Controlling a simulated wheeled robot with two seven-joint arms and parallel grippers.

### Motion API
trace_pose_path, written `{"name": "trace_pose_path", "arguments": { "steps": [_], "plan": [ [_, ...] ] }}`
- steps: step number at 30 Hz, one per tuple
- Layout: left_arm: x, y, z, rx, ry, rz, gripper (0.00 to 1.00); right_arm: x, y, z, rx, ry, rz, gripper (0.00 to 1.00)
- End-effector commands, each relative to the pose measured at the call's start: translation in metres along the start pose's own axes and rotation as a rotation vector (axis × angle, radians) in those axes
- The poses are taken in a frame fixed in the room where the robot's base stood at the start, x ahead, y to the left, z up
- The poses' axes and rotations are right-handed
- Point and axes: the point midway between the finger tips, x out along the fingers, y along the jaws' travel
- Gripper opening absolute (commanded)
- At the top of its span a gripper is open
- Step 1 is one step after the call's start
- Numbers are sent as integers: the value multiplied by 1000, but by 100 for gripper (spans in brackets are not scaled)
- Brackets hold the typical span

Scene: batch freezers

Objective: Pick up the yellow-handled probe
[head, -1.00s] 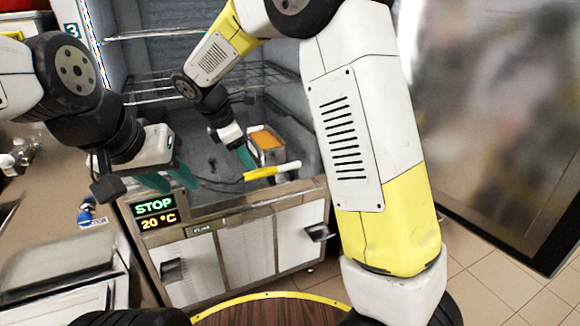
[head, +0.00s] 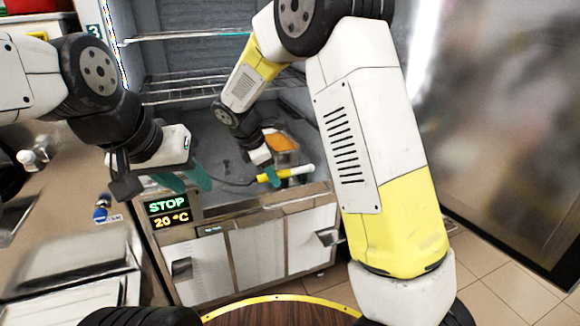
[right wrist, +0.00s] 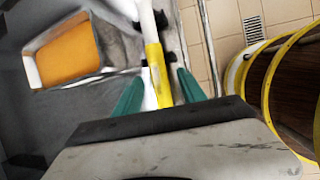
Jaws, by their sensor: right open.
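The yellow-handled probe (head: 287,173) lies at the front edge of the freezer chamber, a white section at its right part and a dark cable at its left end. My right gripper (head: 273,177) is at the probe's handle. In the right wrist view the probe (right wrist: 157,72) runs between the two green fingers of the open right gripper (right wrist: 158,92), with gaps on both sides. My left gripper (head: 186,182) hangs over the left counter beside the display, its green fingers apart and nothing visible between them.
A metal pan with orange contents (head: 280,142) stands behind the probe inside the chamber; it also shows in the right wrist view (right wrist: 68,55). A wire rack (head: 180,88) is above. The freezer's front panel has a STOP and 20 °C display (head: 168,213).

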Motion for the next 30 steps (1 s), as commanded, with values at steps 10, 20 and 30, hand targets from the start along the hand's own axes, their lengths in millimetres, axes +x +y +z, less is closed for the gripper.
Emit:
{"name": "trace_pose_path", "arguments": {
  "steps": [10,20,30],
  "plan": [
    [0,0,0,0,0,0,36,4,-1,-2,0,1,0,48],
    [0,0,0,0,0,0,36,4,-1,-2,0,0,0,40],
    [0,0,0,0,0,0,36,4,-1,-2,0,0,0,0]
  ]
}}
